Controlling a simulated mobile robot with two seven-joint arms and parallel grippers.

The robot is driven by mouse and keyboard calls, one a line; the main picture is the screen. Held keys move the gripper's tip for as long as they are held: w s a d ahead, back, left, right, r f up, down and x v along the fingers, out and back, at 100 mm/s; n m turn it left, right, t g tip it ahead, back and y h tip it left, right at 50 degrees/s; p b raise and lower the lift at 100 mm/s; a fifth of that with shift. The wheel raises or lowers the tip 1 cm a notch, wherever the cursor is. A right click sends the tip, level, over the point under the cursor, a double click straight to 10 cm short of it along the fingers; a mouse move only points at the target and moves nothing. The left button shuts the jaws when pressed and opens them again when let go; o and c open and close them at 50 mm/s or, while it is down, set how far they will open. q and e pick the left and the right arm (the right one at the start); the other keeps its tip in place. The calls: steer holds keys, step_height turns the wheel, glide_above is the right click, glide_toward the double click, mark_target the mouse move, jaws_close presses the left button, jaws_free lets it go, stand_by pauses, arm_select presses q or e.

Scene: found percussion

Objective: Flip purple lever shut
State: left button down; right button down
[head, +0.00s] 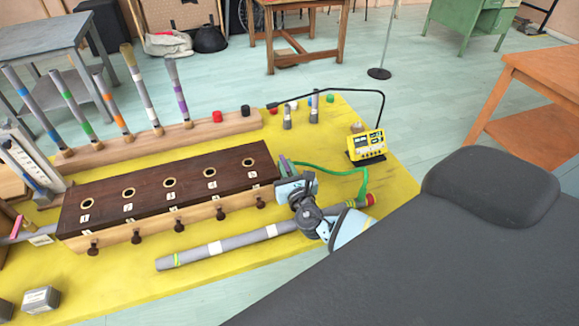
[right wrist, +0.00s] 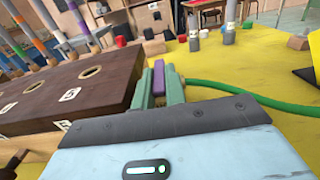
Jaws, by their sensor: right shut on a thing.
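The purple lever (right wrist: 158,78) stands upright at the right end of a dark wooden box (right wrist: 80,85), between the green-tipped fingers of my right gripper (right wrist: 160,88). The right gripper is shut on it. In the head view, the right gripper (head: 284,168) is at the box's right end, and the lever is mostly hidden by the fingers. The dark box (head: 150,185) has a row of numbered round holes on top and dark knobs along its front. My left gripper is not in view.
A grey tube (head: 215,248) lies in front of the box on the yellow table (head: 110,285). A green hose (head: 335,172) runs right of my gripper towards a yellow device (head: 366,145). A wooden rack (head: 120,148) with painted tubes stands behind the box.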

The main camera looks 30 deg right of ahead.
steer(key=c, duration=1.4)
jaws_free()
steer(key=shift+c, duration=0.2)
steer(key=shift+a, duration=0.1)
